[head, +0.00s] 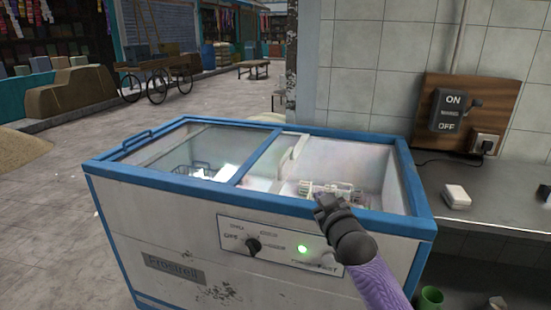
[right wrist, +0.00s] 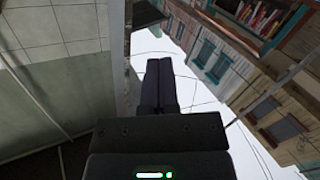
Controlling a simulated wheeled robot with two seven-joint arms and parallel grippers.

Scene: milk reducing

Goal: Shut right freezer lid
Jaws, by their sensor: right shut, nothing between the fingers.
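The chest freezer (head: 150,225) has a white body and a blue rim. Its left half is under a blue-framed glass lid (head: 195,150) with a blue handle at the far left end. The right half (head: 350,160) looks uncovered, with its pale inner walls and some items showing. I cannot make out a separate right lid. A pale upright bar (head: 291,158) stands just right of the blue crossbar. My right gripper (head: 325,200) is shut and empty over the front rim of the right half. Its closed fingers also show in the right wrist view (right wrist: 160,85). My left gripper is out of view.
A tiled wall (head: 385,60) rises behind the freezer. A wooden board with a switch (head: 450,110) and socket hangs there. A grey counter (head: 490,190) with a small white box (head: 456,196) stands close on the right. The floor to the left (head: 60,210) is mostly open.

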